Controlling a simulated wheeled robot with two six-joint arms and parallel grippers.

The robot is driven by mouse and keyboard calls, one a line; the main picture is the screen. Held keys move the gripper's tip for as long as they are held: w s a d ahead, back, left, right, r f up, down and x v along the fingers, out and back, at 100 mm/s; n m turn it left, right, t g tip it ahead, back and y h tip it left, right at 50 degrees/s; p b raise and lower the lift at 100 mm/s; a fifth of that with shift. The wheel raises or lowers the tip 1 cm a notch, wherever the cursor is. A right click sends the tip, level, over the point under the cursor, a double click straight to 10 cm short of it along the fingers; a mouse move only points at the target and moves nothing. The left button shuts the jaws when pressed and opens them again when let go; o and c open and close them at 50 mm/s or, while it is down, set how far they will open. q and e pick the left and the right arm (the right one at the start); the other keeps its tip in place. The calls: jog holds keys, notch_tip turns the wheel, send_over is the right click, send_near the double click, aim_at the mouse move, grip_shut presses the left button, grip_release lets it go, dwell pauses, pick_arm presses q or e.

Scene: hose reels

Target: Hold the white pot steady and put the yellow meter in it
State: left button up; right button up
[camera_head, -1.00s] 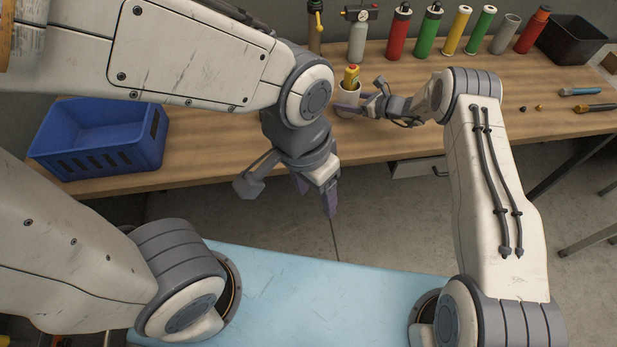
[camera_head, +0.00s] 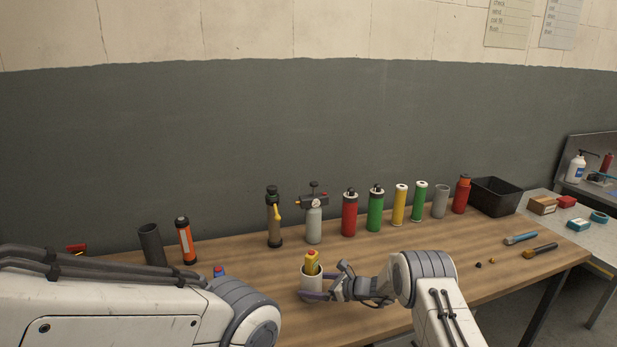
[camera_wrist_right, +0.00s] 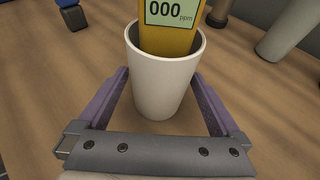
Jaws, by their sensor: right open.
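The white pot (camera_head: 311,284) stands upright on the wooden table. The yellow meter (camera_head: 312,263) stands in it, its upper part sticking out above the rim. In the right wrist view the meter (camera_wrist_right: 170,38) shows a display reading 000 ppm, and its lower end is hidden inside the pot (camera_wrist_right: 160,82). My right gripper (camera_head: 314,297) is open, with its purple fingers on either side of the pot; in the wrist view gaps show between the fingers and the pot wall. My left arm comes in from the left in the head view, but its gripper is out of frame.
Several cylinders and bottles stand in a row at the back of the table, including a red cylinder (camera_head: 349,214) and a grey bottle with a gauge (camera_head: 314,224). A black bin (camera_head: 494,197) stands at the back right. Two tools (camera_head: 521,238) lie at the right. A dark tube (camera_head: 151,246) stands at the left.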

jog(key=v, duration=0.9)
jog(key=shift+s+d+r, duration=0.15)
jog(key=shift+d+r, duration=0.05)
jog(key=shift+d, duration=0.1)
jog(key=shift+s+d+r, duration=0.15)
jog(key=shift+s+d, duration=0.05)
jog(key=shift+d, duration=0.05)
jog(key=shift+s+r, duration=0.15)
jog(key=shift+s, duration=0.15)
jog(key=s+r+n+g+h, duration=0.2)
jog(key=s+n+g, duration=0.1)
jog(key=s+n, duration=0.3)
jog(key=s+r+n+g+h, duration=0.2)
jog(key=s+n, duration=0.1)
jog(key=s, duration=0.5)
jog(key=s+d+r+n+h, duration=0.3)
jog(key=s+d+n+h, duration=0.15)
jog(key=s+n, duration=0.35)
jog(key=s+d+r+n+h, duration=0.3)
jog(key=s+d+r+n, duration=0.15)
jog(key=s+n, duration=0.3)
jog(key=s+a+r+n+g, duration=0.1)
jog(key=s+a+r+n, duration=0.1)
jog(key=s+a, duration=0.4)
jog(key=s+a+r+n+g+y, duration=0.1)
jog(key=s+a+r+n, duration=0.2)
jog(key=s+a+n, duration=0.2)
jog(key=s+a, duration=0.2)
jog(key=shift+s, duration=0.4)
